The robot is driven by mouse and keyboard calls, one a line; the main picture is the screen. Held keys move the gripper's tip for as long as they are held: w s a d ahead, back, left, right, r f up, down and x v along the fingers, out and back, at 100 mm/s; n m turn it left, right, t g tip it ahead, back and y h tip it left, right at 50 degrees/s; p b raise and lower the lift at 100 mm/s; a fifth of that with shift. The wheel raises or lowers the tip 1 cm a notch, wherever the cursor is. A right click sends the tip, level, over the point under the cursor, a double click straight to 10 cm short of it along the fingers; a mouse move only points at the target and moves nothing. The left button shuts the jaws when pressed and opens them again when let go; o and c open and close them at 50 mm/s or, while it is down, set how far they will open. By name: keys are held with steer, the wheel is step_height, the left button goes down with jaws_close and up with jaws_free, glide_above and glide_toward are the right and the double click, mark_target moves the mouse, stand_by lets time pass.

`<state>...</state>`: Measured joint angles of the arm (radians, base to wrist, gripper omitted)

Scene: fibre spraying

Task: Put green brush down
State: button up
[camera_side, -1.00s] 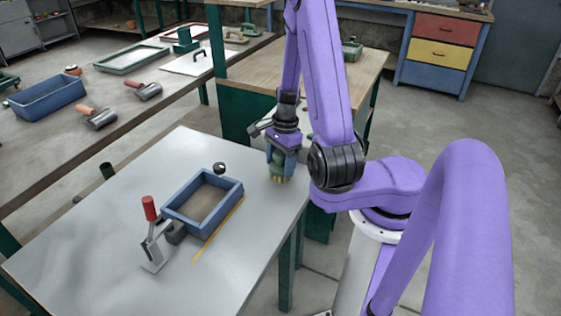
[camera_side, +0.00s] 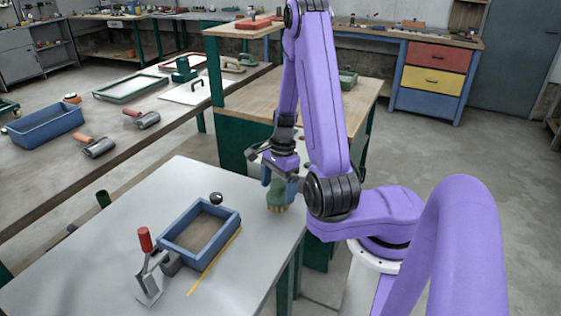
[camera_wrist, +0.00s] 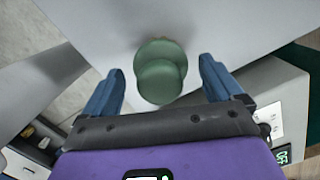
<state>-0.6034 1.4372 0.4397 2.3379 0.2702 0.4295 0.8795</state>
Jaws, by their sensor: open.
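The green brush (camera_side: 275,196) stands upright on the right part of the grey table, its tan bristles on the tabletop. In the wrist view, its rounded green handle (camera_wrist: 160,73) shows from above. My gripper (camera_side: 280,183) is just above the table, around the brush handle. In the wrist view my gripper (camera_wrist: 161,80) has its two blue fingers apart, one on each side of the handle, with a visible gap on both sides.
A blue rectangular frame (camera_side: 178,231) lies on the grey table (camera_side: 110,240), left of the brush. A red-handled clamp (camera_side: 146,242), a small dark ball (camera_side: 215,198) and a yellow strip (camera_side: 207,270) are beside it. A wooden-topped bench (camera_side: 255,93) stands behind.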

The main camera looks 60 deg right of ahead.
steer(key=r, duration=0.6)
steer(key=d+r, duration=0.1)
steer(key=r, duration=0.2)
steer(key=shift+s+d+r, duration=0.1)
steer(key=shift+s+r, duration=0.1)
steer(key=shift+r, duration=0.2)
steer(key=shift+w+r, duration=0.15)
steer(key=shift+r, duration=0.1)
steer(key=w+a+r+n, duration=0.2)
steer(key=w+a+n, duration=0.2)
steer(key=a+n, duration=1.05)
steer(key=s+a+r+n, duration=0.1)
steer(key=s+a+n, duration=0.1)
steer(key=s+n, duration=1.5)
steer(key=n, duration=0.3)
steer(key=shift+s+r+h, duration=0.25)
steer(key=shift+s+h, duration=0.05)
steer(key=shift+h, duration=0.1)
steer(key=shift+n, duration=0.25)
